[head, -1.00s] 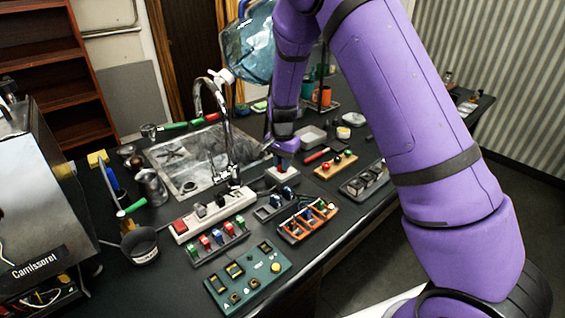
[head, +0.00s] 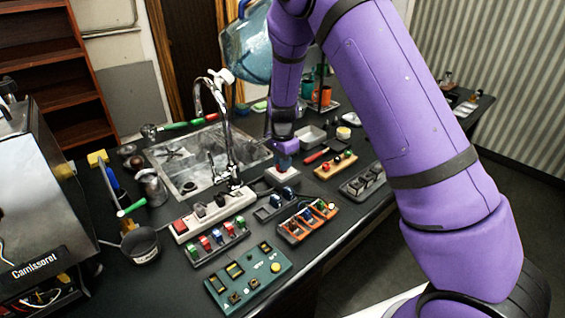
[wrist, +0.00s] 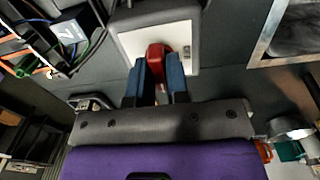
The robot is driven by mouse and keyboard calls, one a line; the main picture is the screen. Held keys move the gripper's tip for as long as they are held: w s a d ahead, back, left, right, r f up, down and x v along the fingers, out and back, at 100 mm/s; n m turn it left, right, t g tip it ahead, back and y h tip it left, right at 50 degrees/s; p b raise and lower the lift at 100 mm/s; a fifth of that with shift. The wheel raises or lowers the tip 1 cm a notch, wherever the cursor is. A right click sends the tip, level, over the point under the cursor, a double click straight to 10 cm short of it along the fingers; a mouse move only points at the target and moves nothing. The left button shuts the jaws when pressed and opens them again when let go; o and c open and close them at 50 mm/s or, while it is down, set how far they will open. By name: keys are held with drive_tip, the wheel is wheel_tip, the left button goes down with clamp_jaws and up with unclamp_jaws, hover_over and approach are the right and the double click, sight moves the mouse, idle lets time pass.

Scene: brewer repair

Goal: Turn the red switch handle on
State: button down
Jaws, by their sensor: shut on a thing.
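The red switch handle (wrist: 156,57) stands up from a pale plate on a grey switch box (wrist: 128,42) in the wrist view. My gripper (wrist: 157,72) has its two blue-grey fingers on either side of the handle, shut on it. In the head view my gripper (head: 284,161) points down onto the small switch box (head: 281,176) beside the sink's front right corner. The handle is hidden behind the fingers there.
The sink (head: 185,152) and its tap (head: 232,150) are close to the left of the switch. A block with blue connectors (head: 268,211), an orange tray (head: 297,235) and a wooden block with red knobs (head: 326,171) lie near. The counter's front edge runs at the right.

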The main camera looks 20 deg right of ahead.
drive_tip(key=c, duration=1.1)
unclamp_jaws()
drive_tip(key=shift+r, duration=0.15)
wheel_tip(320, 180, up, 11)
drive_tip(key=shift+f, duration=0.2)
